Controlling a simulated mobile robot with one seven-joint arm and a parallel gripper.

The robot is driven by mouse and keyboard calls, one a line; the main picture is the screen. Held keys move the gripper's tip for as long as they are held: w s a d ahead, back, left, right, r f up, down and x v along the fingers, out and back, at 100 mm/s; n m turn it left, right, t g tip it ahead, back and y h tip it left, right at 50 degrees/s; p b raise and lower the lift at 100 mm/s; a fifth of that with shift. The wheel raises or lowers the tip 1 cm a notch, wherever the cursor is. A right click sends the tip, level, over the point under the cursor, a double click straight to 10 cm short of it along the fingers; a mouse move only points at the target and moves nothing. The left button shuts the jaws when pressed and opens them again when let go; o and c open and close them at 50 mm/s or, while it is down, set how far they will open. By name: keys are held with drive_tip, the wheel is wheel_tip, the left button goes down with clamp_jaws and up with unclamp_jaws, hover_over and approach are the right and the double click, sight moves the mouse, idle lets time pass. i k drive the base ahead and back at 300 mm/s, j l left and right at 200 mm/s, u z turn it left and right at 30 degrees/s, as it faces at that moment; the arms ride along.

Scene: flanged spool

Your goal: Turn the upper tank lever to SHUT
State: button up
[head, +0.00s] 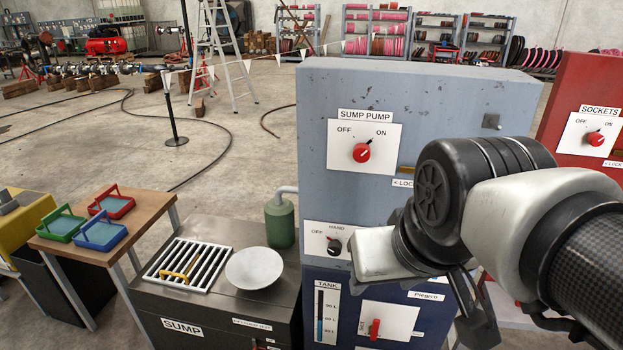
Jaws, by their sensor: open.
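The dark blue tank panel (345,285) is low in the head view, below the grey-blue cabinet. A red lever (375,329) stands upright on its white plate (398,322), near the bottom edge. Small sideways lettering left of the lever is too small to read surely. I take this as the upper tank lever; any lower one is out of frame. My gripper (478,322) is open, with dark fingers pointing down, right of the lever and apart from it. My wrist hides part of the cabinet and the panel's upper right.
The sump pump knob (362,153) and a black hand switch (334,246) sit above the panel. Left are the sump grating (188,265), a white disc (254,268) and a green bottle (279,222). A red sockets cabinet (572,150) stands at right. The floor behind is largely open.

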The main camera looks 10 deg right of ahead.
sight(373, 330)
drive_tip(key=z, duration=0.45)
drive_tip(key=i+l+u, duration=0.2)
drive_tip(key=l+u, duration=0.15)
drive_tip(key=l, duration=0.55)
drive_tip(key=k+l+u, duration=0.1)
drive_tip(key=l, duration=0.25)
drive_tip(key=k+l, duration=0.1)
drive_tip(key=l, duration=0.25)
drive_tip(key=u, duration=0.05)
